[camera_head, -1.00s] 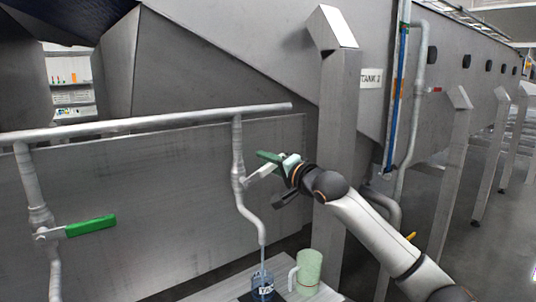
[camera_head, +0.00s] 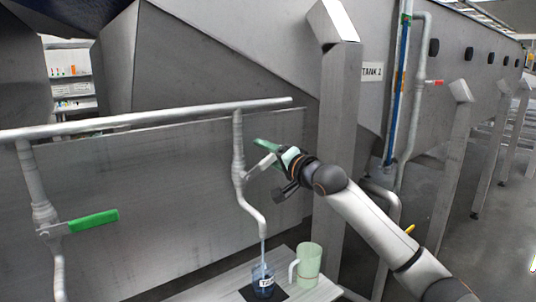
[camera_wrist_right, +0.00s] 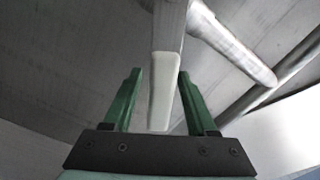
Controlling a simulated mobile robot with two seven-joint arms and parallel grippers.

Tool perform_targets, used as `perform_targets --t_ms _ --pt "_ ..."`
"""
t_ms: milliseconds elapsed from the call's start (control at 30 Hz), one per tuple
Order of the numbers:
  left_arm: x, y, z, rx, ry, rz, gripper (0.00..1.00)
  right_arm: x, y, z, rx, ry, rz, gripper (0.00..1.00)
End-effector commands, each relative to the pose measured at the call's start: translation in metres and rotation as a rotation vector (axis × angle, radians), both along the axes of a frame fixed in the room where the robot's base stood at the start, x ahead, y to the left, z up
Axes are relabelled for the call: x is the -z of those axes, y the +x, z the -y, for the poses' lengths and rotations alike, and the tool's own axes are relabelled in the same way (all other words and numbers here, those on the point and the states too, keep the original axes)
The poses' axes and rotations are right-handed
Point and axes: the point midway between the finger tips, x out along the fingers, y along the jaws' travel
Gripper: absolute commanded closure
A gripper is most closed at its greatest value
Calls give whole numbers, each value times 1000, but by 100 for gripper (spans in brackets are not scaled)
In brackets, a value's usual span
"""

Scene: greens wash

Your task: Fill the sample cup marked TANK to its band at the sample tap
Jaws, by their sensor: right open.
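The sample tap (camera_head: 239,160) has its pale lever (camera_head: 262,166) sticking out to the right. My right gripper (camera_head: 272,165) is at this lever. In the right wrist view its green fingers (camera_wrist_right: 160,100) are open, one on each side of the lever (camera_wrist_right: 163,90), with gaps showing. A thin stream runs from the spout (camera_head: 262,232) into the blue sample cup (camera_head: 262,272). The cup stands upright under the spout; its white label reads "TA", the rest hidden or too small. Its band and level are not clear. My left gripper is out of view.
A pale green jug (camera_head: 309,264) stands just right of the cup on a grey bench (camera_head: 205,290). A dark mat (camera_head: 280,294) lies under the cup. Another tap with a green lever (camera_head: 93,221) is at left. A steel post (camera_head: 338,150) rises behind my right arm.

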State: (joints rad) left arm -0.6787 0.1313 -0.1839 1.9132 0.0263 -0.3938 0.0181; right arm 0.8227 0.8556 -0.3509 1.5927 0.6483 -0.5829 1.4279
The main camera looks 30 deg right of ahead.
Motion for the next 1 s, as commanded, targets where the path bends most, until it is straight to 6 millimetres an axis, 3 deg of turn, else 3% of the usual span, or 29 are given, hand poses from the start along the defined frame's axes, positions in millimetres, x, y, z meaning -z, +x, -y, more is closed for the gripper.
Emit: perform_targets --t_ms 267,700,1000 --pt "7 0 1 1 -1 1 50 3 -21 2 0 -1 -1 43" --pt "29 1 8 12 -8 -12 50 4 -101 8 0 -4 -2 43" --pt "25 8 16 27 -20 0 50 1 -123 10 0 -1 0 43"
